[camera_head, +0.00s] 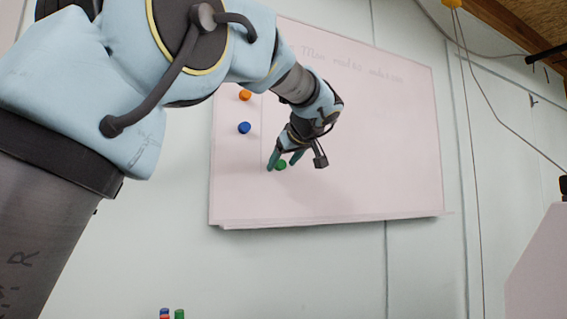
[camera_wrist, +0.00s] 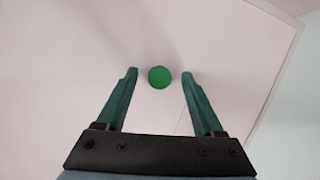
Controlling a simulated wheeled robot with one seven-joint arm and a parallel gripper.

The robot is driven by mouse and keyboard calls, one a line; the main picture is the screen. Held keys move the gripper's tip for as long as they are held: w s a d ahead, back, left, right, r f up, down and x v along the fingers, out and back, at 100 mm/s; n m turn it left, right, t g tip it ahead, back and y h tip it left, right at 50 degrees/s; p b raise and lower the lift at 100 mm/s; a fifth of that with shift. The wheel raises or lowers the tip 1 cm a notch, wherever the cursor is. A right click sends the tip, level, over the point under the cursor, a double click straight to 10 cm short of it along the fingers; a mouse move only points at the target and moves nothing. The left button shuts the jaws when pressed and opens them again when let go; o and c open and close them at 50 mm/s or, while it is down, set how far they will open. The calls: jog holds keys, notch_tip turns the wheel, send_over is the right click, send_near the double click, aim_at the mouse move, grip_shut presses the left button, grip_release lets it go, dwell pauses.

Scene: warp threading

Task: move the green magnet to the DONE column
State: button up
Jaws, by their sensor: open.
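The green magnet (camera_head: 280,165) is a small round disc on the lower left part of the whiteboard (camera_head: 390,180). In the wrist view the green magnet (camera_wrist: 160,77) lies between the tips of my gripper's fingers, with a gap on each side. My gripper (camera_head: 283,163) is open and close to the board; in the wrist view its two green fingers (camera_wrist: 160,80) are spread apart. Faint handwriting runs along the top of the board, partly hidden by my arm. I cannot read a DONE heading for certain.
A blue magnet (camera_head: 244,128) and an orange magnet (camera_head: 245,95) sit higher on the board's left side. A ledge (camera_head: 330,219) runs along the board's lower edge. The middle and right of the board are bare. Some markers (camera_head: 179,314) show at the bottom.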

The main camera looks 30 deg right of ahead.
jog(key=shift+s+b, duration=0.4)
jog(key=shift+s, duration=0.15)
jog(key=b+v, duration=0.4)
jog(key=v, duration=0.5)
jog(key=shift+s+a+r, duration=0.25)
jog(key=shift+s+r, duration=0.05)
